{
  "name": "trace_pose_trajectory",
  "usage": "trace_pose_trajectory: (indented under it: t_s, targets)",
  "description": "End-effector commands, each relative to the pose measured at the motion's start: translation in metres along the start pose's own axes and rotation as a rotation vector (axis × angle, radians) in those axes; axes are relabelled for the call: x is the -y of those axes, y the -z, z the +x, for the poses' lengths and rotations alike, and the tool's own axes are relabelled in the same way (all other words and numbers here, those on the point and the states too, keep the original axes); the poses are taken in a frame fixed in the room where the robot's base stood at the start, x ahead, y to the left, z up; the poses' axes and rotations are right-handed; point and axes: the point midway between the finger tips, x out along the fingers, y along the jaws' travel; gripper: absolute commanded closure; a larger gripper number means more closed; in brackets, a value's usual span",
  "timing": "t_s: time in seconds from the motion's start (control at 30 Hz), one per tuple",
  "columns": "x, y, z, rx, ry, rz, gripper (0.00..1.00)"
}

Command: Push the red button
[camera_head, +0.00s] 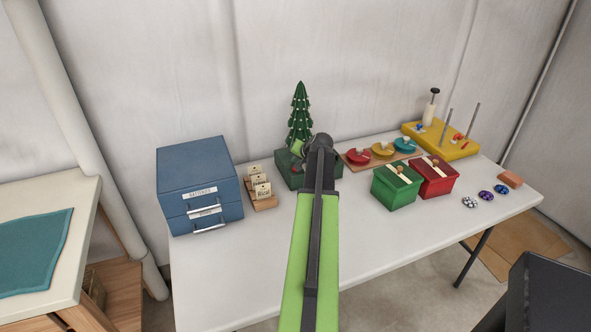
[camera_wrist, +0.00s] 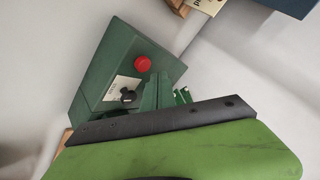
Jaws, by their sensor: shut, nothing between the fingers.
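The red button (camera_wrist: 142,63) shows in the wrist view as a round cap on the face of a dark green box (camera_wrist: 108,68). A black knob (camera_wrist: 128,96) and a white label are beside it on the same face. In the head view, the green box (camera_head: 288,172) stands on the table, with a small green tree (camera_head: 300,112) at it. My arm covers the middle of the box there, and the button is hidden. My gripper (camera_head: 299,148) is over the box in the head view, shut and empty. I see no contact with the button.
A blue drawer cabinet (camera_head: 197,170) and a wooden card holder (camera_head: 263,202) stand left of the box. A green box (camera_head: 396,190), a red box (camera_head: 437,181) and a yellow pegged base (camera_head: 455,149) are to the right. The table's front is clear.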

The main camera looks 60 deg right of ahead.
Motion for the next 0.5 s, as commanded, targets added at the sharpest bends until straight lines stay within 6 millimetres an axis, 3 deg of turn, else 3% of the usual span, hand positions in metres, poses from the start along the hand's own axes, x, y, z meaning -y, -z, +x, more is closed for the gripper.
trace_pose_trajectory:
  t_s: [0.5]
  targets:
    - [0.03, 0.031, -0.042, 0.0, 0.0, 0.0, 1.0]
